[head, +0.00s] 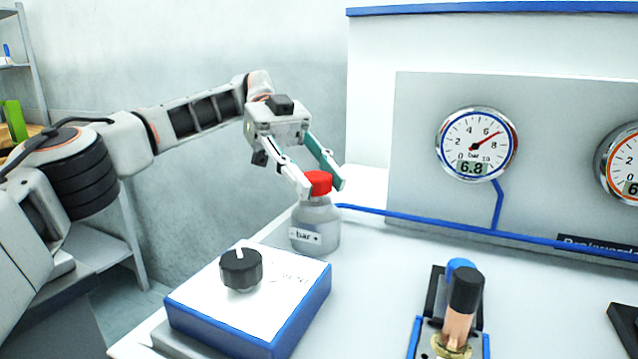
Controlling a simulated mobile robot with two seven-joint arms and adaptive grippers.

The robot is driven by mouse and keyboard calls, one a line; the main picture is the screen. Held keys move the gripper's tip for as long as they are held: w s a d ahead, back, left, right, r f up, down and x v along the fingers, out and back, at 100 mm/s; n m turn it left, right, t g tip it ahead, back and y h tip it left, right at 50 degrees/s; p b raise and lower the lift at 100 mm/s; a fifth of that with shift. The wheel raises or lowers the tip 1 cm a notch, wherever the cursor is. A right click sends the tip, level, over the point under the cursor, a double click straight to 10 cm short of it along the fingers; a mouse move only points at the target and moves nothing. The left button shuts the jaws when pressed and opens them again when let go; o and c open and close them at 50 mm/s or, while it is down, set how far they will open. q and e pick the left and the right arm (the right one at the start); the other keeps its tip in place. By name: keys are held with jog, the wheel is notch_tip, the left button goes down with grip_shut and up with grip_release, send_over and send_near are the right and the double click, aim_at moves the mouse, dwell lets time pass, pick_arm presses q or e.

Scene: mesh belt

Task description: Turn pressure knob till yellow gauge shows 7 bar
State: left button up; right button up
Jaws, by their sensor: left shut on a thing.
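The pressure knob (318,181) is a red cap on a grey, rounded regulator body (315,228) labelled "- bar +". My left gripper (324,188) comes down from above and is shut on the red knob, one finger on each side. A round gauge (477,144) with a blue ring stands on the back panel; its red needle points between 6 and 8, and its display reads 6.8 bar. A second gauge (619,163) with an orange ring is cut off by the right edge; its display is only partly visible. No plainly yellow gauge shows. My right gripper is not in view.
A blue pipe (420,218) runs from the regulator to the blue-ringed gauge. A blue-sided box (245,300) with a black dial (241,268) stands in front of the regulator. A black-topped copper-coloured part (462,310) stands at the front right. White bench surface lies between them.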

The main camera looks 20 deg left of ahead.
pick_arm(q)
jog(key=shift+f, duration=0.1)
jog(key=o, duration=1)
jog(key=shift+o, duration=0.6)
